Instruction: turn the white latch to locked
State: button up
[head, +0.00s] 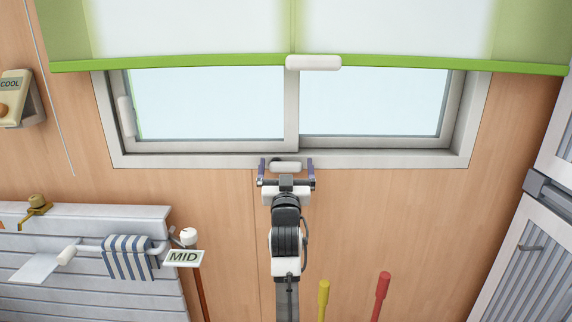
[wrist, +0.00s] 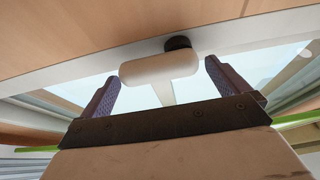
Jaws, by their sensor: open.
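The white latch (head: 286,166) is a short rounded bar at the bottom of the window frame, near its middle. It lies roughly level along the frame. In the wrist view the latch (wrist: 158,68) shows large, with a dark round piece (wrist: 178,43) at one end. My gripper (head: 286,163) is open, with one finger on each side of the latch. In the wrist view both fingers of my gripper (wrist: 163,71) stand apart from the latch, with gaps on both sides. I cannot tell from its look whether it is locked.
A green-edged blind (head: 180,62) with a white pull (head: 313,62) hangs over the window's top. A white handle (head: 125,117) is on the left pane. A slatted heater (head: 90,290) with a striped towel (head: 128,257) stands lower left. Red (head: 382,295) and yellow (head: 323,298) handles rise below right.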

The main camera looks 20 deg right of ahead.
jog(key=shift+w, duration=0.1)
jog(key=c, duration=1.5)
jog(key=shift+c, duration=0.2)
